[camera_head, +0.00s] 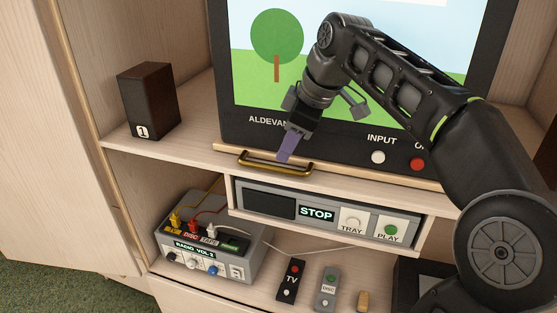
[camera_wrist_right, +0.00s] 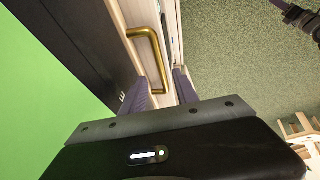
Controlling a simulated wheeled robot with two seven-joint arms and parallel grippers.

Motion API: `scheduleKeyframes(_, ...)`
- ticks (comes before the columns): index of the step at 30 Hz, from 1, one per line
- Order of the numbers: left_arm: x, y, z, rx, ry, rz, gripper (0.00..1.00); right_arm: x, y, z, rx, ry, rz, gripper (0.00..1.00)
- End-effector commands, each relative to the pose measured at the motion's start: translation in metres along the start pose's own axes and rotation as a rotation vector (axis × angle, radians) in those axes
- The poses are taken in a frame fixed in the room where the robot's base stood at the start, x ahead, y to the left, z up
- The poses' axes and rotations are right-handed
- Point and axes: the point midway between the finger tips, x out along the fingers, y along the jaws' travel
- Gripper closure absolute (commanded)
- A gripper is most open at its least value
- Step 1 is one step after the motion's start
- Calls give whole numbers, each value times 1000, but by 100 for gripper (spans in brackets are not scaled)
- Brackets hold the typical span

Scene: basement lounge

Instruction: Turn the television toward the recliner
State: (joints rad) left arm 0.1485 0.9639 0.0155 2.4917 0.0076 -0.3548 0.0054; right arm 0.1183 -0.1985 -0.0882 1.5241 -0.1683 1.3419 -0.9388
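The television (camera_head: 228,122) has a dark frame and a screen showing a tree on grass. It stands on a wooden board with a brass handle (camera_head: 275,164) on its front edge. My right gripper (camera_head: 286,152) reaches down in front of the television's lower edge, close to the handle. In the right wrist view its two purplish fingers (camera_wrist_right: 163,92) are apart, and the handle (camera_wrist_right: 148,50) lies just ahead, its near end around the gap between them. I cannot tell if they touch it. A dark part at that view's corner looks like my left gripper (camera_wrist_right: 292,14). The recliner is not recognisable.
A brown speaker (camera_head: 150,100) marked 1 stands left on the shelf. Below are a disc player (camera_head: 320,212) reading STOP, a grey radio box (camera_head: 210,250) with cables, a TV remote (camera_head: 291,282) and a DISC remote (camera_head: 327,288). Green carpet (camera_wrist_right: 245,75) is open floor.

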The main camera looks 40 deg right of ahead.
Motion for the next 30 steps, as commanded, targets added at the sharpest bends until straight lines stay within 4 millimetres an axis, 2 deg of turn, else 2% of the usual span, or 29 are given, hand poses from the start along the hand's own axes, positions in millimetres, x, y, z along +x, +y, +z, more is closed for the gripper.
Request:
scheduleKeyframes(6, -3, 1, 0, -1, -1, -1, 64, 34, -1, 0, 0, -3, -3, 64)
scheduleKeyframes(12, -5, 2, 1, -1, -2, -2, 64, 58, 0, 0, 0, -2, -3, 64)
scheduleKeyframes(23, -5, 1, 1, -1, -2, -2, 64, 64, 0, 0, 0, -1, -1, 65)
scheduleKeyframes(30, -5, 1, 1, -1, -2, -2, 64, 64, 0, 0, 0, 0, -1, 84)
